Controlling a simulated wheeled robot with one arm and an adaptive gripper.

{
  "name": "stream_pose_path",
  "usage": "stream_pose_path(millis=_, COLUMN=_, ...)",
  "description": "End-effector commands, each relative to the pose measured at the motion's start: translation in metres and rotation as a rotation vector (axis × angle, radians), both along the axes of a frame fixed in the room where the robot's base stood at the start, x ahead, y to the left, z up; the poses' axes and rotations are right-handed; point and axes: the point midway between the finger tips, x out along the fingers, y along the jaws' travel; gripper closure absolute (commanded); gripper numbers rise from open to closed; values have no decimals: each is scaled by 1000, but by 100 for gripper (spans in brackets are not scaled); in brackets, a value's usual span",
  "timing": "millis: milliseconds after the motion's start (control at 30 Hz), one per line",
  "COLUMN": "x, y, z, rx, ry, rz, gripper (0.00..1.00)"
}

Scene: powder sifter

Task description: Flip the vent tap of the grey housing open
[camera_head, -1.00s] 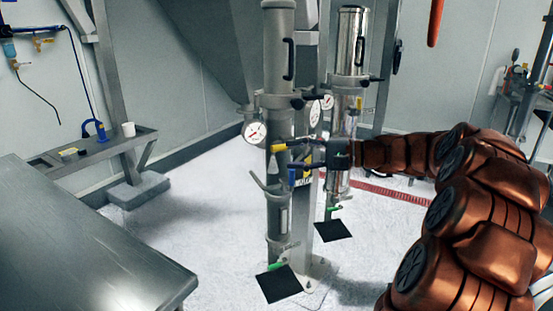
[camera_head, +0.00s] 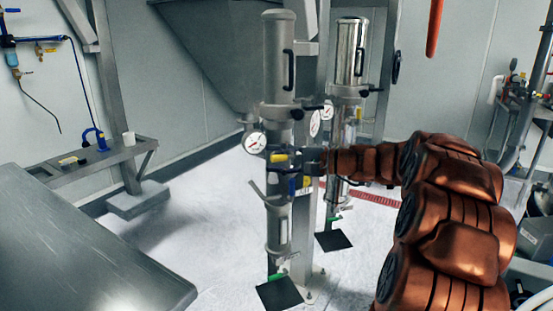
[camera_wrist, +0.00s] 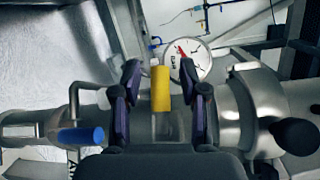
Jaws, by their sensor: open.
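The grey housing (camera_head: 278,60) is a tall upright cylinder, left of a shiny metal one. A tap with a yellow handle (camera_head: 278,157) is on its side, near a round gauge. My gripper (camera_wrist: 160,68) is at the yellow handle (camera_wrist: 160,90). In the wrist view its two dark fingers are open, one on each side of the handle, with gaps between. A blue handle (camera_wrist: 82,136) is at lower left there, outside the fingers. It also shows below the yellow one in the head view (camera_head: 292,186). The frames do not label which handle is the vent tap.
The shiny housing (camera_head: 351,55) stands just behind to the right. A pressure gauge (camera_wrist: 190,58) sits beyond the fingers, and a black knob (camera_wrist: 297,136) is at right. A steel table (camera_head: 80,240) is at front left.

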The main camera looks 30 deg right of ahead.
Motion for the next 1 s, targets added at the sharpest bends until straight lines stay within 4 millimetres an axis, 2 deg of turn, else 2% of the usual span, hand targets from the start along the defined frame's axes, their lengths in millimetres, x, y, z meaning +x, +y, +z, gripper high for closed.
stream_pose_path(millis=167, x=0, y=0, z=0, rx=0, ry=0, rz=0, gripper=57)
stream_pose_path(millis=500, x=0, y=0, z=0, rx=0, ry=0, rz=1, gripper=92)
stream_pose_path(millis=600, x=0, y=0, z=0, rx=0, ry=0, rz=1, gripper=100)
stream_pose_path(millis=1000, x=0, y=2, z=-3, rx=-57, ry=1, rz=5, gripper=100)
